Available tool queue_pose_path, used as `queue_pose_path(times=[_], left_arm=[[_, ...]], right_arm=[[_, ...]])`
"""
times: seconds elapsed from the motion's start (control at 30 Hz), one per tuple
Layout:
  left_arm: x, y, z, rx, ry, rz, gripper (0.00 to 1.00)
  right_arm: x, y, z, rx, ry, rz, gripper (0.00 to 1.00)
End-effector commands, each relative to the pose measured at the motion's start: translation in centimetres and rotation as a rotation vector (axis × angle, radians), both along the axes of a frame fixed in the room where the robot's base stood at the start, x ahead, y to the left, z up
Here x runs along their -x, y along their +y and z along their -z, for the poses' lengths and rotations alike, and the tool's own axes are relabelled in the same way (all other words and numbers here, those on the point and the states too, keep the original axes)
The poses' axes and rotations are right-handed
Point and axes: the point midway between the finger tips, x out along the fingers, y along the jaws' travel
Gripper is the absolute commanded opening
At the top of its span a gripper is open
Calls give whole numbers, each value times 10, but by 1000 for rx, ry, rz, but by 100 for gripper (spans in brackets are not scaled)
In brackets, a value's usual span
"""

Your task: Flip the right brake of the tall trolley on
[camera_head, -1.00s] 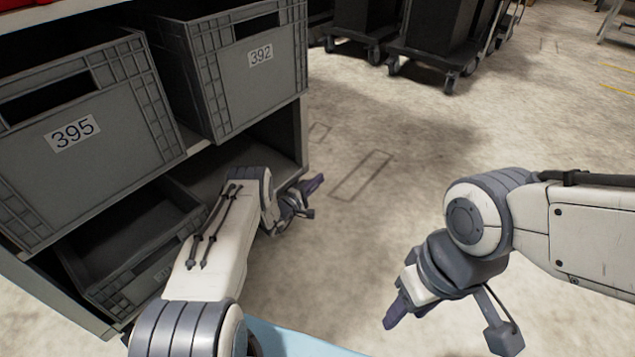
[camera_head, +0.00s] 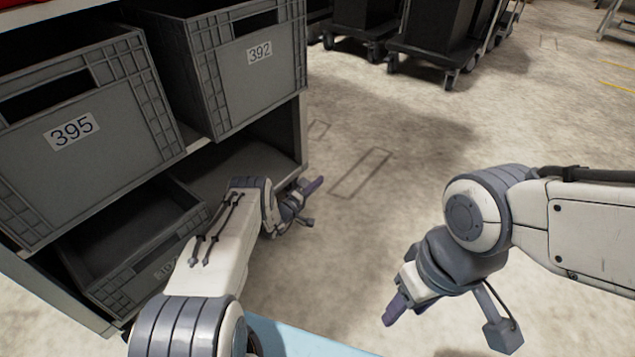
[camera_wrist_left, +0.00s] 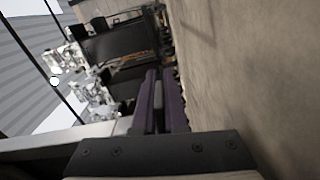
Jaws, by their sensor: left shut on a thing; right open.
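Two dark trolleys on castors stand at the top of the head view, one at left (camera_head: 352,30) and one at right (camera_head: 440,38). Their tops are cut off, so I cannot tell which is the tall one. No brake can be made out. My left gripper (camera_head: 313,187) is beside the shelf's open lower bay, far from the trolleys. In the left wrist view its purple fingers (camera_wrist_left: 159,100) are closed on a thin grey piece (camera_wrist_left: 158,95), which is hard to identify. My right gripper (camera_head: 394,310) is open, low over the floor, with no object visible in it.
A shelf at left holds grey bins labelled 395 (camera_head: 90,150) and 392 (camera_head: 255,85), with a lower bin (camera_head: 150,270) underneath. Rectangles are outlined on the floor (camera_head: 362,172). Open floor lies between my arms and the trolleys.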

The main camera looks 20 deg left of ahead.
Motion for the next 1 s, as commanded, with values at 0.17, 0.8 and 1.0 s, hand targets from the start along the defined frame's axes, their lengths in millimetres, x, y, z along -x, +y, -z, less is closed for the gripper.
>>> queue_pose_path(times=[0.17, 0.8, 1.0], left_arm=[[1, 2, 5, -64, -22, -2, 0], [2, 3, 8, -104, -34, -4, 33], [0, 1, 7, -103, -35, 0, 40]], right_arm=[[0, 0, 0, 0, 0, 0, 50], [0, 0, 0, 0, 0, 0, 50], [0, 0, 1, 0, 0, 0, 50]])
